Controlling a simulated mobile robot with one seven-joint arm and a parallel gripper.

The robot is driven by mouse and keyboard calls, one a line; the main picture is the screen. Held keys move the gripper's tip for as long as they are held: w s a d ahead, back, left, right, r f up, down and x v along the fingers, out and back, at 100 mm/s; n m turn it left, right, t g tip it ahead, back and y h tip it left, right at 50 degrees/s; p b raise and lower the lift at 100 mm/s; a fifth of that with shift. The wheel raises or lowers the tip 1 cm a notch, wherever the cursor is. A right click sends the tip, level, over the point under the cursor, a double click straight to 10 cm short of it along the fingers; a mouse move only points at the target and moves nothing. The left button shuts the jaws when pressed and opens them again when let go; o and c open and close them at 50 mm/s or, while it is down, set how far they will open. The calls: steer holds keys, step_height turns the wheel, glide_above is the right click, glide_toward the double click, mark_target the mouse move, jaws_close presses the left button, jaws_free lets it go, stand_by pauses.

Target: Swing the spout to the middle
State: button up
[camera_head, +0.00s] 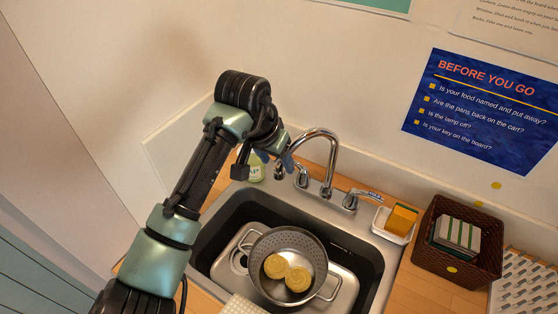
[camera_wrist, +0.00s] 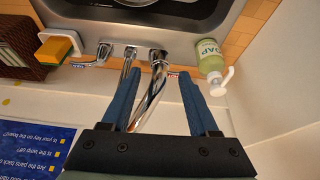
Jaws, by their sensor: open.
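The chrome spout (camera_head: 322,132) rises from the faucet base behind the sink and arches to the left, its outlet end partly hidden near my gripper. In the wrist view the curved spout (camera_wrist: 151,100) shows between the two blue fingers, with a gap on either side. My gripper (camera_head: 276,160) is left of the spout's arch in the head view; in the wrist view my gripper (camera_wrist: 159,80) is open and empty. Contact with the spout cannot be told. The sink (camera_head: 228,205) lies in front of the faucet.
A colander (camera_head: 312,248) with two yellow round pieces sits in the sink. A soap bottle (camera_wrist: 210,62) stands beside the left faucet handle (camera_head: 302,178). The right handle (camera_head: 351,201), a dish with a sponge (camera_head: 402,218) and a brown basket (camera_head: 430,250) are to the right.

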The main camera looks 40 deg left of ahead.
steer(key=shift+x, duration=1.6)
jaws_close()
steer(key=shift+r, duration=0.1)
